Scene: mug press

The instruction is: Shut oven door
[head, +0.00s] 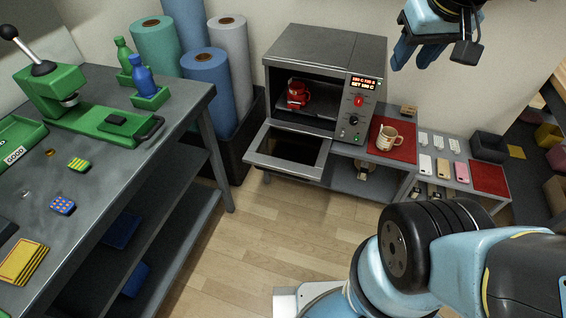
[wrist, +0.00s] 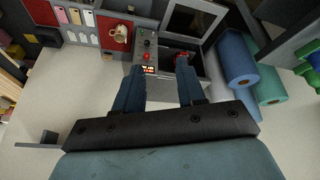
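The grey oven (head: 322,78) stands on a low table at the back, its front facing me. Its door (head: 288,151) hangs open, folded down and out, with a dark window in it. A red mug (head: 299,94) is inside the oven. The oven door (wrist: 194,22) and the red mug (wrist: 182,60) also show in the wrist view. My gripper (head: 418,55) is in the air to the upper right of the oven. In the wrist view my gripper (wrist: 160,84) has its two blue fingers apart with nothing between them.
A cream mug (head: 388,137) stands on a red mat right of the oven. Phone cases (head: 442,168) lie farther right. Rolls of material (head: 207,90) stand left of the oven. A workbench (head: 110,165) with a green press fills the left. The floor (head: 260,235) before the oven is clear.

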